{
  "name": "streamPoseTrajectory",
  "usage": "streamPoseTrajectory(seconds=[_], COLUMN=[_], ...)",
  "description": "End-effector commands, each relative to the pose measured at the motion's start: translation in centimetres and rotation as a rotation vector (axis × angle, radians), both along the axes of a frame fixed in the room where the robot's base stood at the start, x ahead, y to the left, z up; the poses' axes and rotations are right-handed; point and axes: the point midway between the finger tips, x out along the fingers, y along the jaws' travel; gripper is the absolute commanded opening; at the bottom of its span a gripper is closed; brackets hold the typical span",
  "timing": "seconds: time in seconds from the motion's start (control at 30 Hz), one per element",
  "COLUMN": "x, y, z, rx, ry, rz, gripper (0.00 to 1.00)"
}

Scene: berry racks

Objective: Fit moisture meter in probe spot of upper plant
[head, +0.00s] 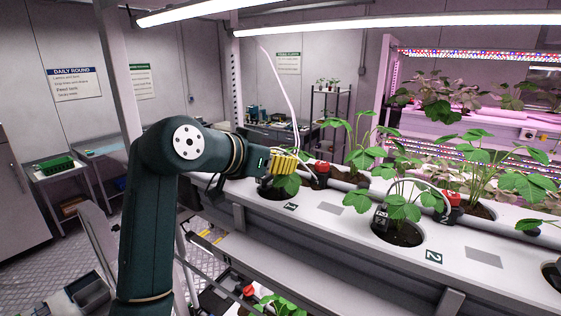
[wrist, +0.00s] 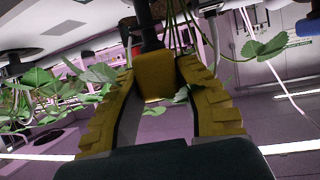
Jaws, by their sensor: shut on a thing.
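My gripper (head: 285,162) with its yellow ridged fingers is at the leafy plant (head: 290,184) in hole 1 of the upper white channel (head: 330,209). In the wrist view my gripper (wrist: 160,82) is shut on a yellow block with a dark stem, which looks like the moisture meter (wrist: 154,77). The stem runs away from the fingers, close to several thin plant stalks. In the head view the meter is hidden by the fingers and leaves. I cannot tell whether its tip touches the soil, and the probe spot is not clear to see.
A red-capped black fitting (head: 321,172) with a white tube stands just right of my gripper. Plant 2 has another red-capped fitting (head: 451,207) and a small black item (head: 380,219). Lower plants (head: 275,306) grow beneath. A lit rack (head: 470,118) stands behind.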

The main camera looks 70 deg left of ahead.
Motion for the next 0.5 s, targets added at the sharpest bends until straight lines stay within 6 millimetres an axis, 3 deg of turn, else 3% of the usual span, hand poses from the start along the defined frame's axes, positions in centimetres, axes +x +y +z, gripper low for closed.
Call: streamPoseTrajectory(seconds=[0.5], x=[0.0], y=[0.0], z=[-1.6], rx=[0.001], ry=[-0.001], rz=[0.000], gripper=[0.00])
